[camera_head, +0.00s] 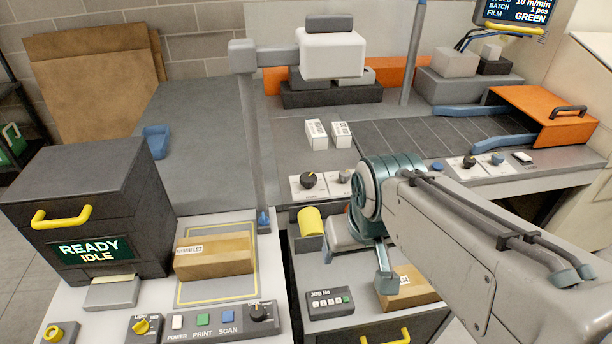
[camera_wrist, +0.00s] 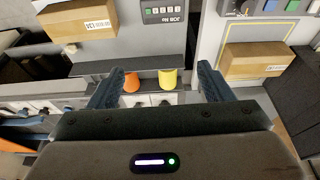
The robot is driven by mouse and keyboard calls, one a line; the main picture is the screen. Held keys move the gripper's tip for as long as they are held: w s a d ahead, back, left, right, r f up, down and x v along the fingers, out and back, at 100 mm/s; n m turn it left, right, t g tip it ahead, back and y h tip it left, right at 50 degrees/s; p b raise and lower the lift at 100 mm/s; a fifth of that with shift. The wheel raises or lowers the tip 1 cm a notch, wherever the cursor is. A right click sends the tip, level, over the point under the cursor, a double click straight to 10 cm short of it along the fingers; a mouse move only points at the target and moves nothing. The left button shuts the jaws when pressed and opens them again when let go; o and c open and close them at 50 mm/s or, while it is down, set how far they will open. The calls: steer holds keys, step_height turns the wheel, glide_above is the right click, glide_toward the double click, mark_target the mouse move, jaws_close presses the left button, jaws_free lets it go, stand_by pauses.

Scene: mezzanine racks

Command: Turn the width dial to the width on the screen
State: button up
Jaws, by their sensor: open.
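The screen (camera_head: 515,13) at the top right is cut off by the picture edge; it shows "10 m/min", "1 pcs", "BATCH" and "FILM GREEN", and no width line is visible. Black dials sit on white plates on the machine front: one dial (camera_head: 308,180) left of my arm, another (camera_head: 468,162) right of it. Their labels are too small to read, so I cannot tell which is the width dial. My gripper (camera_wrist: 160,84) is open and empty in the wrist view, its fingers apart above the counter. In the head view my arm hides part of the machine front.
A yellow cup (camera_head: 311,222) and an orange cup (camera_wrist: 132,82) stand near my gripper. Cartons lie on the left counter (camera_head: 215,253) and beside the job counter (camera_head: 410,286).

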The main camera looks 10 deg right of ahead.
step_height(320, 180, down, 9)
steer(key=g+b, duration=0.1)
steer(key=b, duration=0.5)
steer(key=w+r+p, duration=0.1)
steer(key=w+r, duration=0.3)
steer(key=w, duration=0.5)
steer(key=m+t+h, duration=0.2)
steer(key=m, duration=0.4)
glide_above(308, 177)
steer(key=s+a, duration=0.3)
steer(key=s, duration=0.2)
step_height(308, 177, down, 5)
steer(key=p+x, duration=0.1)
steer(key=x, duration=0.7)
steer(key=p+x, duration=0.1)
steer(key=x, duration=0.4)
steer(key=shift+s+d+p, duration=0.15)
steer(key=shift+d+p, duration=0.15)
steer(key=shift+d, duration=0.05)
steer(key=shift+g, duration=0.3)
steer(key=c, duration=1)
steer(key=shift+o, duration=0.2)
